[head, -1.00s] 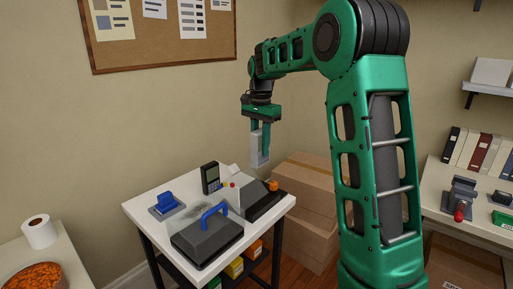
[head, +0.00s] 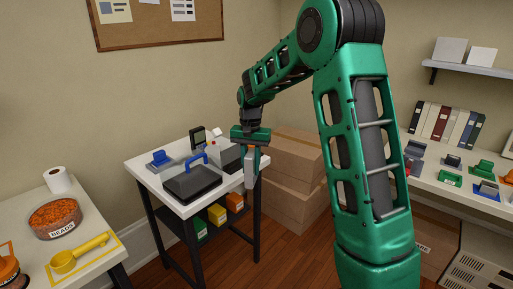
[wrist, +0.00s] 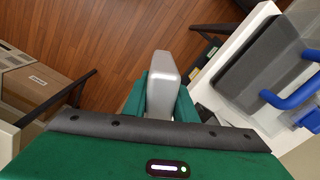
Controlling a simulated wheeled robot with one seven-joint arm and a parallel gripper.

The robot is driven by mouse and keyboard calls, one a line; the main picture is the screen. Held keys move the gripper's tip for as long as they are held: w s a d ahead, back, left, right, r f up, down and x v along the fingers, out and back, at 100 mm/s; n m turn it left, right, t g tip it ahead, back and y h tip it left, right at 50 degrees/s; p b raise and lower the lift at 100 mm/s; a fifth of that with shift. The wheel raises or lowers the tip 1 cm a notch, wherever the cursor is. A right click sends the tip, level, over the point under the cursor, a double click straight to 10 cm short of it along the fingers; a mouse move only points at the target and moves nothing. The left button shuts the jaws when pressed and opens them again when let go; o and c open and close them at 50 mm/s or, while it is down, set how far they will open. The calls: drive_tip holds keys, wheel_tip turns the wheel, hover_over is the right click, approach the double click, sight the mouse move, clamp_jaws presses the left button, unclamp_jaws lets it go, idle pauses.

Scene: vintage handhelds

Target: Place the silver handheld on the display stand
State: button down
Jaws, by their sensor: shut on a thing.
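My gripper (head: 250,148) points down and is shut on the silver handheld (head: 251,172), a slim pale grey slab hanging upright below the fingers. In the head view they are at the right edge of the small white table; the height gap is hard to judge. In the wrist view the silver handheld (wrist: 161,84) sits between the green fingers, with wooden floor behind it. Which piece is the display stand is unclear: small coloured holders, including a green one (head: 487,168) and a green-based one (head: 451,180), are on the right-hand white table.
The small table (head: 150,174) holds a black case with a blue handle (head: 193,184), a blue holder (head: 160,158) and a dark handheld (head: 198,138). Cardboard boxes (head: 292,180) stand behind my gripper. A bead bowl (head: 54,216) is at left. Floor shows between tables.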

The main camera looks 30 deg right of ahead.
drive_tip(key=s+a+f+n, duration=0.3)
drive_tip(key=f+n, duration=0.1)
drive_tip(key=f, duration=0.5)
drive_tip(key=s+a+f+n, duration=0.3)
drive_tip(key=s+f+n, duration=0.1)
drive_tip(key=f, duration=0.5)
drive_tip(key=shift+s+a, duration=0.25)
drive_tip(key=shift+a, duration=0.1)
drive_tip(key=shift+s, duration=0.1)
